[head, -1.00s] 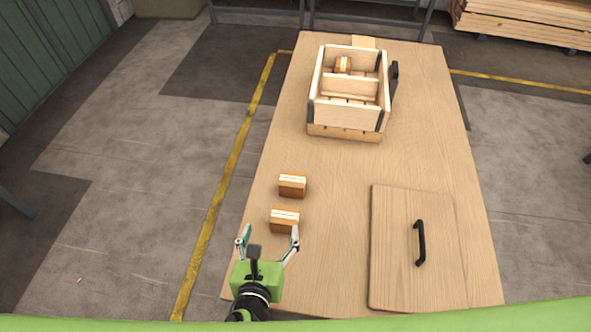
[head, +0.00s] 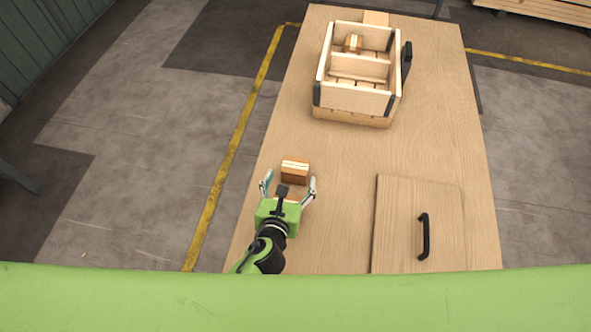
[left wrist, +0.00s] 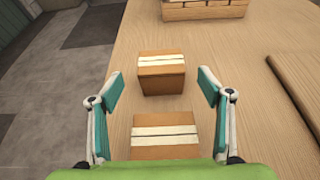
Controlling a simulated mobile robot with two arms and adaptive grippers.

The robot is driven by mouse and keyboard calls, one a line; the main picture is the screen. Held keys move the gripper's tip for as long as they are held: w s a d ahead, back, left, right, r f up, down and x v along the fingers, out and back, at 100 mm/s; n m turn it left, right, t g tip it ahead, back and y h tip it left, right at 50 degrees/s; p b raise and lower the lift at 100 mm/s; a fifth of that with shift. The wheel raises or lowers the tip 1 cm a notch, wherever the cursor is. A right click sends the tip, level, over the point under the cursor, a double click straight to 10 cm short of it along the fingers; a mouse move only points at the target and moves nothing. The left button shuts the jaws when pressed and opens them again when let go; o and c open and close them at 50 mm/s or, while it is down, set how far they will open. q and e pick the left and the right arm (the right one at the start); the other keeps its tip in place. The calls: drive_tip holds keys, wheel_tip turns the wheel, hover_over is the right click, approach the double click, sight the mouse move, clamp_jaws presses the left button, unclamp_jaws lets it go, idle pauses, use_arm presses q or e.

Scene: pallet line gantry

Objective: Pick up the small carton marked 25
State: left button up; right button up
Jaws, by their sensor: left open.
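Two small brown cartons with pale tape stand on the table's left side, one behind the other. The far carton (head: 295,172) shows in the head view and in the left wrist view (left wrist: 161,72). The near carton (left wrist: 165,140) is mostly hidden by my left gripper in the head view. I cannot read a 25 on either. My left gripper (head: 290,182) is open, its fingers spread to both sides above the near carton, not visibly touching it. A third small carton (head: 353,43) sits in the wooden crate's far compartment. My right gripper is not in view.
The divided wooden crate (head: 355,99) stands at the table's far end, with a dark handle at its right. A flat wooden board (head: 398,220) with a black handle (head: 424,236) lies at the near right. The table (head: 350,155) is clear between crate and board.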

sight(295, 167)
use_arm(q)
drive_tip(key=x, duration=0.4)
drive_tip(key=shift+w+d, duration=0.15)
drive_tip(key=shift+w, duration=0.15)
drive_tip(key=c, duration=1.4)
drive_tip(key=shift+r, duration=0.1)
drive_tip(key=shift+c, duration=0.2)
